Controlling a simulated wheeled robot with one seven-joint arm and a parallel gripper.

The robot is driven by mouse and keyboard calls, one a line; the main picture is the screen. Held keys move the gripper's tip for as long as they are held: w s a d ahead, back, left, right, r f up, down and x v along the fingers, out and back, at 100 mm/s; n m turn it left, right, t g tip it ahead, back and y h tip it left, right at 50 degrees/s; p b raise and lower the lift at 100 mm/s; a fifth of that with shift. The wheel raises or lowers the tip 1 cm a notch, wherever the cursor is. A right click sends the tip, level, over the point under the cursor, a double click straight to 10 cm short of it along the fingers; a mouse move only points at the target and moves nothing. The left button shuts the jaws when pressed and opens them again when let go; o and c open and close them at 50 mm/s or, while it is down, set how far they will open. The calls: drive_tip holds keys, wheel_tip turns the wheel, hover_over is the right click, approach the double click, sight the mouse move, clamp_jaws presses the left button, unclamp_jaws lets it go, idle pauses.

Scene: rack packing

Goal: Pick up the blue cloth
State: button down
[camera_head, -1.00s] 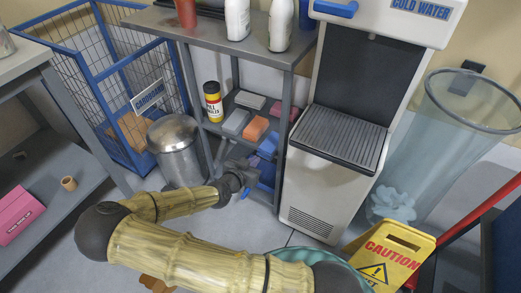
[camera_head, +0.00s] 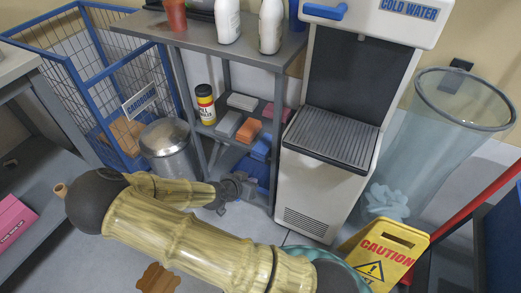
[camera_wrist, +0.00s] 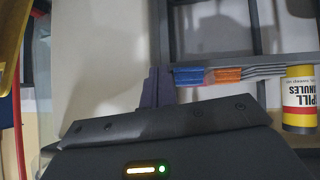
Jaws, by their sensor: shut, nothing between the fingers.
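The blue cloth (camera_head: 262,146) is a folded stack on the middle shelf of the grey rack, at its front right, beside an orange cloth (camera_head: 248,131). In the wrist view, which looks upside down, the blue cloth (camera_wrist: 188,77) shows just right of my fingers. My gripper (camera_head: 240,187) is in front of the rack, below and left of the blue cloth and apart from it in the head view. Its fingers (camera_wrist: 158,76) are together and empty in the wrist view. The fingertips are small and hard to make out in the head view.
Grey cloths (camera_head: 228,123), a pink cloth (camera_head: 270,110) and a yellow-black canister (camera_head: 205,104) share the shelf. A blue bin (camera_head: 255,172) sits below. The water cooler (camera_head: 325,190) stands close right, a metal bin (camera_head: 170,150) left, a caution sign (camera_head: 385,250) front right.

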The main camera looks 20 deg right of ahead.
drive_tip(key=s+r+n+g+y, duration=0.1)
drive_tip(key=s+r+n+y, duration=0.3)
drive_tip(key=r, duration=0.5)
drive_tip(key=s+r+n+g+y, duration=0.2)
drive_tip(key=s+r+n+y, duration=0.2)
drive_tip(key=s+r, duration=0.5)
drive_tip(key=shift+d+r+n, duration=0.4)
drive_tip(key=shift+r+n, duration=0.1)
drive_tip(key=shift+r, duration=0.05)
